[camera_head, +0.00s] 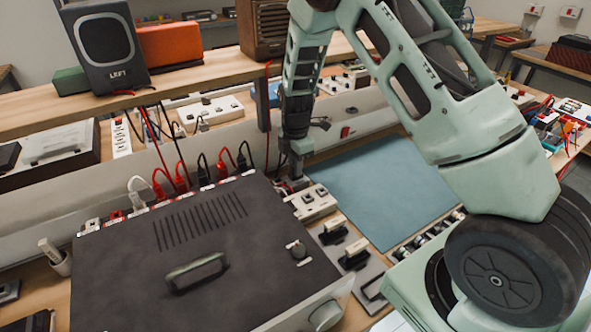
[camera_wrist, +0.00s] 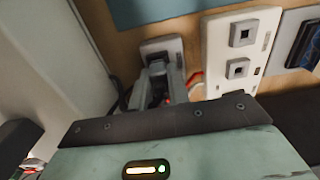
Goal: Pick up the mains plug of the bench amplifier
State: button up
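The bench amplifier is likely the large dark box (camera_head: 205,250) with a slotted top, a handle and a front knob; several cables run at its back edge. In the head view my gripper (camera_head: 293,182) points down just past the box's back right corner, beside a white socket strip (camera_head: 313,203). In the wrist view my gripper (camera_wrist: 160,88) has its grey fingers on either side of a small dark piece, over a light grey plate (camera_wrist: 162,47). That piece may be the mains plug, but its shape is mostly hidden. I cannot tell whether the fingers touch it.
A dark cable (camera_wrist: 121,97) and a red-orange cable (camera_wrist: 196,79) lie close to the fingers. The white strip (camera_wrist: 238,50) with grey sockets stands to their right. A blue mat (camera_head: 385,185) is clear. A speaker (camera_head: 105,45) and a wooden radio (camera_head: 265,28) stand on the shelf.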

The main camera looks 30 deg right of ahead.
jog(key=shift+r, duration=0.1)
grip_shut()
notch_tip(320, 180, up, 9)
jog(key=shift+r+b, duration=0.1)
jog(key=shift+b, duration=0.65)
jog(key=shift+w+a+r+p, duration=0.1)
jog(key=shift+r+p, duration=0.2)
jog(key=shift+a+f+p, duration=0.9)
jog(key=shift+f+p, duration=0.4)
jog(key=shift+p, duration=0.5)
jog(key=shift+a+f+p, duration=0.9)
jog(key=shift+f+p, duration=0.45)
jog(key=shift+p, duration=0.4)
jog(key=shift+a+f+p, duration=0.9)
jog(key=shift+f+p, duration=0.4)
jog(key=shift+p, duration=0.5)
jog(key=shift+f+b, duration=0.95)
jog(key=shift+b, duration=0.1)
